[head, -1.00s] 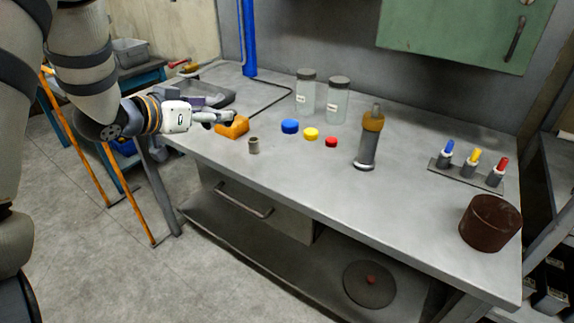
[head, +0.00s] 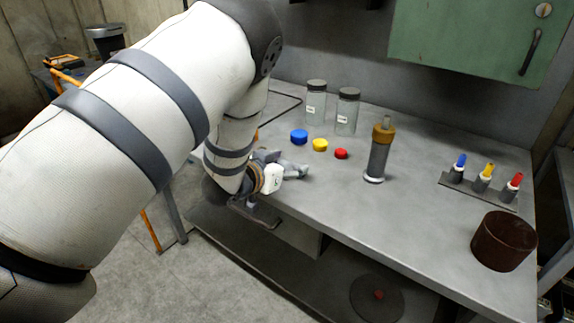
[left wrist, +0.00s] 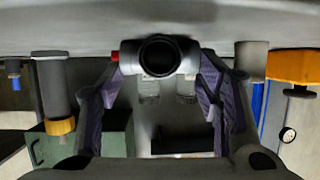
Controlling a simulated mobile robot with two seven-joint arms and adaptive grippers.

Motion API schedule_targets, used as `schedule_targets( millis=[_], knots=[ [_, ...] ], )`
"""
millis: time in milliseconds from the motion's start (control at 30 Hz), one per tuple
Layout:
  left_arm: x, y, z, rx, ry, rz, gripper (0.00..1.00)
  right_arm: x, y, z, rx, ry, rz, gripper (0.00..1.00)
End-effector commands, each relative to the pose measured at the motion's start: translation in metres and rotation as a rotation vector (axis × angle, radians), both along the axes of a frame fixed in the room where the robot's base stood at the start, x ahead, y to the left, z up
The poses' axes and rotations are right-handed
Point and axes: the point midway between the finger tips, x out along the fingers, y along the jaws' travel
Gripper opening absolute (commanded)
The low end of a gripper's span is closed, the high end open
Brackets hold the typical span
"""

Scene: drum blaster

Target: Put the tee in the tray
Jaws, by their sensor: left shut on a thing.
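The tee is a grey metal fitting with a round dark opening (left wrist: 160,57). It sits between the two fingertips of my left gripper in the left wrist view. In the head view my left gripper (head: 298,171) is low over the bench's front left part, shut on the tee, which is hard to make out there. My right gripper is in neither view.
A grey cylinder (left wrist: 250,57) and an orange block (left wrist: 292,67) show in the left wrist view.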

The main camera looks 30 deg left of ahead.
Motion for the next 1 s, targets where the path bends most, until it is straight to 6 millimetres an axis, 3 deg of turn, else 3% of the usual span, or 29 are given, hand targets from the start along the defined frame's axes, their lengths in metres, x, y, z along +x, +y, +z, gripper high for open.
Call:
schedule_targets(
  millis=[167,200,267,567,667,833,1000],
  knots=[
    [-0.001,0.0,0.0,-0.001,0.002,0.001,0.19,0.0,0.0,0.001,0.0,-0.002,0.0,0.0],
    [-0.001,0.0,0.0,-0.001,0.004,0.001,0.67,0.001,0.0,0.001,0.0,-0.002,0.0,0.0],
    [-0.001,0.0,0.0,-0.001,0.004,0.001,0.78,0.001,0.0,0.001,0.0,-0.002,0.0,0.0],
    [-0.001,0.001,0.0,0.0,0.005,0.001,0.78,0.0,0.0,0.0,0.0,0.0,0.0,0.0],
    [-0.002,0.0,-0.01,0.001,0.014,0.001,0.78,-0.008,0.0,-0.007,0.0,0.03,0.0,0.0],
    [-0.037,0.002,0.019,-0.002,-0.004,0.005,0.78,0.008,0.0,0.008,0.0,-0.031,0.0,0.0],
    [-0.08,0.002,0.032,-0.002,0.005,0.006,0.78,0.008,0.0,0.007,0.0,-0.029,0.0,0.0]
  ],
)
